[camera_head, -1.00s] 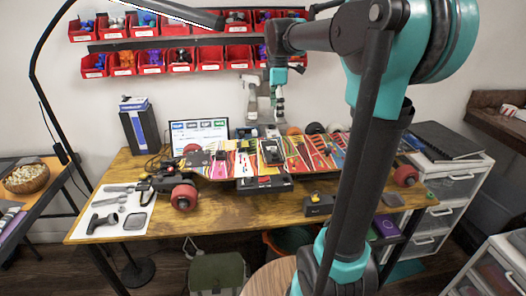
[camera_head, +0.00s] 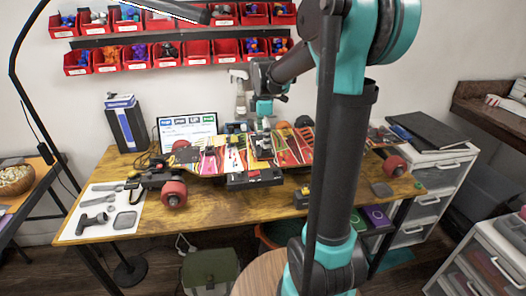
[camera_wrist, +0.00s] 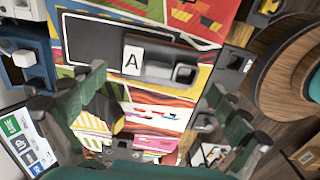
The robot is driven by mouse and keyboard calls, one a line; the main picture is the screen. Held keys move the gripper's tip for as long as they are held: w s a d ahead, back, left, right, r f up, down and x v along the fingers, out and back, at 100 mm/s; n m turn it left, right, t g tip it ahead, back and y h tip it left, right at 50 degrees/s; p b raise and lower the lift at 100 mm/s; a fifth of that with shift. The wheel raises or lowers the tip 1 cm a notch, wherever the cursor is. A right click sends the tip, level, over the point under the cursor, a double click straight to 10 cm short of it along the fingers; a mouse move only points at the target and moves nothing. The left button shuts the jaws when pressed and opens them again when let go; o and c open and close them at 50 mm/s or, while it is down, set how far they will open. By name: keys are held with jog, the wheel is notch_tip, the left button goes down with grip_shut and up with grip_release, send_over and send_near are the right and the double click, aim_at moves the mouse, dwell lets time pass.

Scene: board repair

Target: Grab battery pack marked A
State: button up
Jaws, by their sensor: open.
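The battery pack marked A (camera_wrist: 160,65) is a dark block with a white label bearing a black A. It lies on the colourful skateboard deck (camera_wrist: 200,18), in the upper middle of the wrist view. My gripper (camera_wrist: 155,95) is open, with one green-padded finger low on each side of the picture. The pack lies beyond the fingertips, in the upper part of the gap between them, and is not held. In the head view my gripper (camera_head: 264,122) hangs over the middle of the deck and partly hides the pack there.
A black box (camera_head: 254,179) is at the deck's front edge. A yellow and black item (camera_head: 301,198) lies on the wooden table (camera_head: 230,212). A monitor (camera_head: 188,127) and spray bottle (camera_head: 240,100) stand behind. Red bins (camera_head: 165,55) line the wall. A white mat (camera_head: 75,212) holds tools.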

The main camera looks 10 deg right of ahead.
notch_tip(320, 180, down, 4)
jog(key=shift+w+f, duration=0.1)
jog(key=shift+f, duration=0.1)
jog(key=c, duration=1.5)
jog(key=shift+o, duration=0.2)
jog(key=shift+r, duration=0.1)
